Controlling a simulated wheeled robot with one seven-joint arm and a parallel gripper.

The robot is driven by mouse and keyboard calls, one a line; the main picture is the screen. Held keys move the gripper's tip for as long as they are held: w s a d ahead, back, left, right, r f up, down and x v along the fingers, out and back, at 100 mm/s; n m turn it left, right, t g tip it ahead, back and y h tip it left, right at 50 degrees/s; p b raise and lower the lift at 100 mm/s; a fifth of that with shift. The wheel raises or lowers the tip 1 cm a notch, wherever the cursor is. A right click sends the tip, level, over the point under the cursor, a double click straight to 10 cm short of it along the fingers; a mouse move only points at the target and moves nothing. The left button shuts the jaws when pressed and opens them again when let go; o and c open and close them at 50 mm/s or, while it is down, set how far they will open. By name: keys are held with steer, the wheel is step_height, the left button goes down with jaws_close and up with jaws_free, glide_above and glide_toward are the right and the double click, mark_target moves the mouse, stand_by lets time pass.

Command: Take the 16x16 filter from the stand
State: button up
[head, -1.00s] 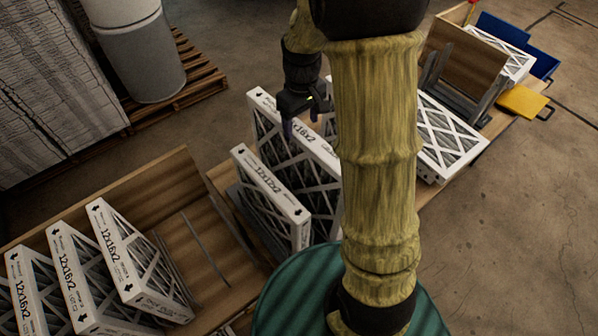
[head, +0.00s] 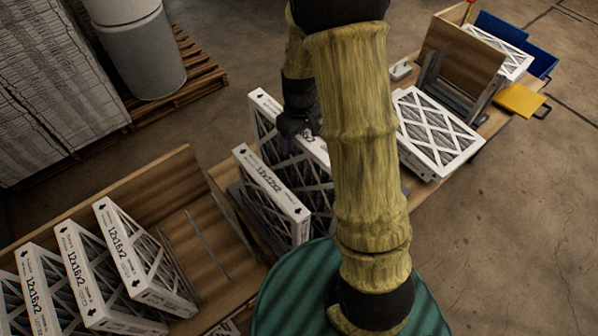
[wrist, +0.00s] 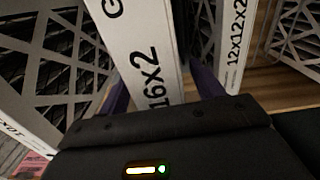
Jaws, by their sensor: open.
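The 16x16 filter (head: 265,108) is a white-framed, pleated filter standing upright in the stand in the middle of the head view. My arm hides part of it. In the wrist view its white top edge (wrist: 143,45) shows the end of a label, "16x2". My gripper (head: 290,147) is down at this top edge. In the wrist view my gripper (wrist: 163,90) is open, with one purple finger on each side of the edge. I cannot tell whether the fingers touch it.
A smaller 12x12x2 filter (head: 272,185) stands just in front, and shows close at right in the wrist view (wrist: 235,40). Several 12x16x2 filters (head: 140,255) lean in a wooden rack at left. Another filter (head: 435,132) lies flat at right, near blue and yellow bins (head: 519,100).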

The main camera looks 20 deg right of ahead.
steer(key=shift+w, duration=0.1)
steer(key=shift+w, duration=0.1)
jaws_close()
step_height(320, 180, up, 28)
steer(key=b, duration=0.6)
stand_by(0.5)
